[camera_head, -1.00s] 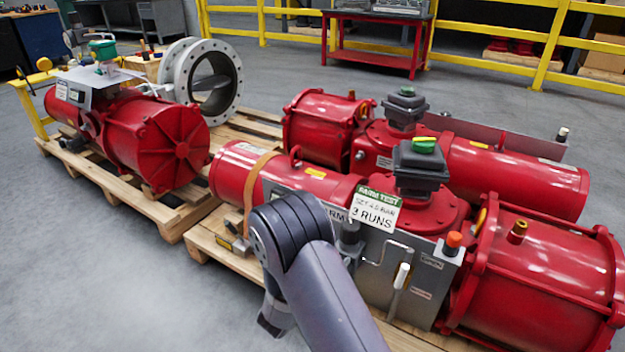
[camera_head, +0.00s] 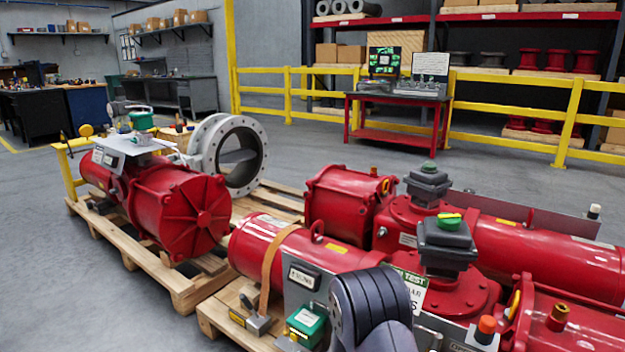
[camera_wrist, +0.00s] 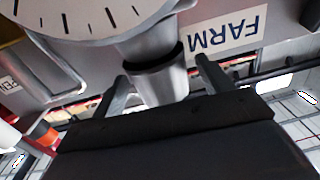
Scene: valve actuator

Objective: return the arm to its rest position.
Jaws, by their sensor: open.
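My arm (camera_head: 372,308) shows at the bottom of the head view, in front of the near red actuator (camera_head: 290,250) and its grey control panel. My gripper (camera_wrist: 160,70) is open in the wrist view, one finger on each side of the grey stem below a round dial gauge (camera_wrist: 75,18). Whether the fingers touch the stem cannot be told. A white label reading FARM (camera_wrist: 225,28) appears upside down beside the stem. My gripper is hidden in the head view.
A green box (camera_head: 306,324) and black switch boxes with green tops (camera_head: 447,240) are close to my arm. A second red actuator (camera_head: 180,205) rests on a wooden pallet (camera_head: 160,277) at left. Grey floor (camera_head: 60,290) is clear at far left.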

